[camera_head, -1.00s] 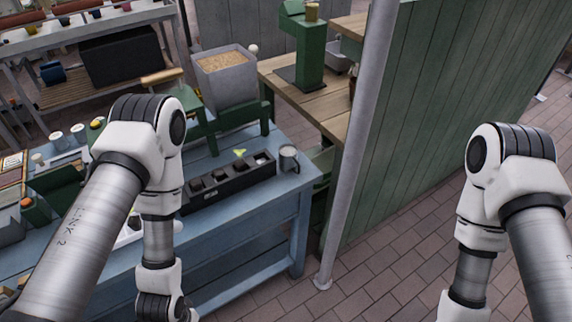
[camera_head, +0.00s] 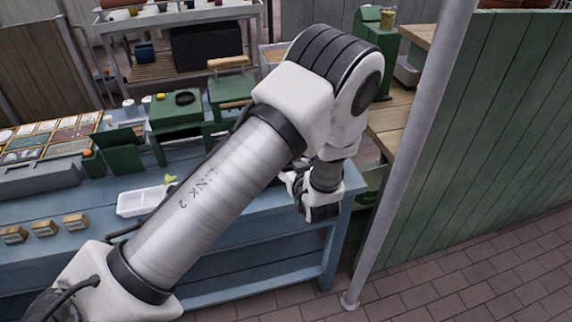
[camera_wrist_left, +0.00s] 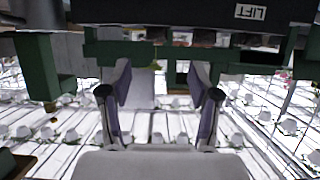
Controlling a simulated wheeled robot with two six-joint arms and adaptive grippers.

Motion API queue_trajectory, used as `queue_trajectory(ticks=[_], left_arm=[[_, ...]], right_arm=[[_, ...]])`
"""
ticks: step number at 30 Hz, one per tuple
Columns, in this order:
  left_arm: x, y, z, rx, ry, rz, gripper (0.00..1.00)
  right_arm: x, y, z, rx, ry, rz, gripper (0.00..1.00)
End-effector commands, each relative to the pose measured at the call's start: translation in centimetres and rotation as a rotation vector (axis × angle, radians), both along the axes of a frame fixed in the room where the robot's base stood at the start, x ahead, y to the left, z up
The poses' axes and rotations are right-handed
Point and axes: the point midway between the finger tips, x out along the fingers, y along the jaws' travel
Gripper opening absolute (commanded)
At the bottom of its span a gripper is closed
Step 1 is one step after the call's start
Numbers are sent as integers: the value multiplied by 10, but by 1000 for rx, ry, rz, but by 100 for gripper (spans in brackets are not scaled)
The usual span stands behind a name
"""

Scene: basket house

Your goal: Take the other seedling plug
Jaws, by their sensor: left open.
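My left arm crosses the middle of the head view, and my left gripper (camera_head: 312,200) hangs low over the right end of the blue bench (camera_head: 338,203). In the left wrist view the two fingers of the gripper (camera_wrist_left: 160,100) are apart with nothing between them. A dark box with an upside-down "LIFT" label (camera_wrist_left: 180,12) spans the top of that view. A small yellow-green leafy thing (camera_head: 170,180) stands by the white tray (camera_head: 138,204), left of my arm. I cannot tell if it is a seedling plug. The bench behind my arm is hidden. My right gripper is not in view.
A grey post (camera_head: 410,165) and a green plank wall (camera_head: 510,140) stand right of the bench. Green stands (camera_head: 175,110) and seed trays (camera_head: 50,135) fill its back left. Small wooden blocks (camera_head: 44,228) lie at front left. Brick floor is open at right.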

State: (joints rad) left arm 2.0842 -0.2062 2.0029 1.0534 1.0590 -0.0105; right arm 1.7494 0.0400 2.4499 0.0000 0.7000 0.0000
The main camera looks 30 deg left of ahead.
Motion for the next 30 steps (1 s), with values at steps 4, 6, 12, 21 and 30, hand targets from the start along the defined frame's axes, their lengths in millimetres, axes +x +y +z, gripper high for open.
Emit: queue_trajectory(ticks=[4,6,12,21,30], left_arm=[[12,15,-6,-3,1,5,62],[18,20,-9,-3,1,4,62],[44,41,-21,-3,2,4,62],[50,48,-27,-1,5,-1,62],[50,48,-27,-1,5,-1,8]], right_arm=[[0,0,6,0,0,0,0],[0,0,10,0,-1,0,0],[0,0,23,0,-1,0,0],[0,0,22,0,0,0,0],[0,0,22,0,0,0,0]])
